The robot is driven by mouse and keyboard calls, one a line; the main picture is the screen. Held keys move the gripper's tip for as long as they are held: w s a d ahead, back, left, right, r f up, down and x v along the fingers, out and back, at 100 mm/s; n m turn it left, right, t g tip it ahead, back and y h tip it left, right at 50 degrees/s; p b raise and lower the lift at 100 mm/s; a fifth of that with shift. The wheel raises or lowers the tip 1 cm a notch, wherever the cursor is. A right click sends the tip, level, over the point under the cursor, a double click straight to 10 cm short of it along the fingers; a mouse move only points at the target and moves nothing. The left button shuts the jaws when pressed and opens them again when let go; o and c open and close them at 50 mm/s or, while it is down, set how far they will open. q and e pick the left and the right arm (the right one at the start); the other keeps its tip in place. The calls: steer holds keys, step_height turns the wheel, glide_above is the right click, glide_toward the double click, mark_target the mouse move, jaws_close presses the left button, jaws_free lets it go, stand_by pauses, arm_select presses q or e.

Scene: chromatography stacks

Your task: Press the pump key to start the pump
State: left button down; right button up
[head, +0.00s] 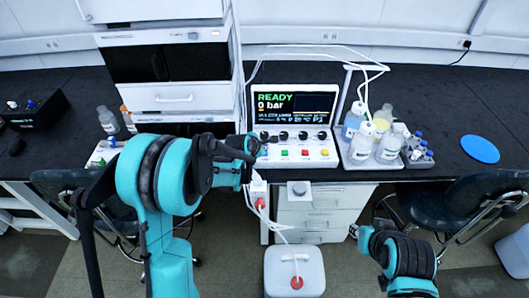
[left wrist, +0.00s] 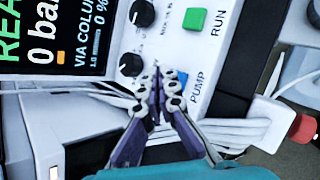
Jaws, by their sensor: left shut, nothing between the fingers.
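The white pump controller (head: 290,163) stands on the black bench, its screen (head: 292,103) reading READY and 0 bar. In the left wrist view the blue pump key (left wrist: 181,77) sits beside the label PUMP, partly hidden by a fingertip. The green RUN key (left wrist: 195,19) is beside it. My left gripper (left wrist: 157,75) is shut and empty, its fingertips over the panel beside the pump key; contact cannot be told. In the head view this gripper (head: 254,150) covers the panel's left end. Part of my right arm (head: 400,258) is low at right; its fingers are unclear.
Black knobs (left wrist: 131,65) lie close to the left fingertips. A tray (head: 372,166) of bottles stands right of the controller, with tubing above it. A tall instrument stack (head: 162,99) stands at left. A red-capped white container (head: 294,272) is on the floor. Bench space near the blue disc (head: 480,149) is clear.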

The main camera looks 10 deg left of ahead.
arm_select(q)
steer(key=shift+f, duration=0.1)
steer(key=shift+f+b, duration=0.35)
steer(key=shift+b, duration=0.1)
steer(key=shift+f+b, duration=0.45)
steer(key=shift+f, duration=0.05)
stand_by(0.7)
steer(key=shift+r, duration=0.15)
steer(key=shift+r+p, duration=0.65)
steer(key=shift+r, duration=0.15)
step_height(320, 180, up, 5)
steer(key=p, duration=0.3)
steer(key=shift+p, duration=0.3)
stand_by(0.6)
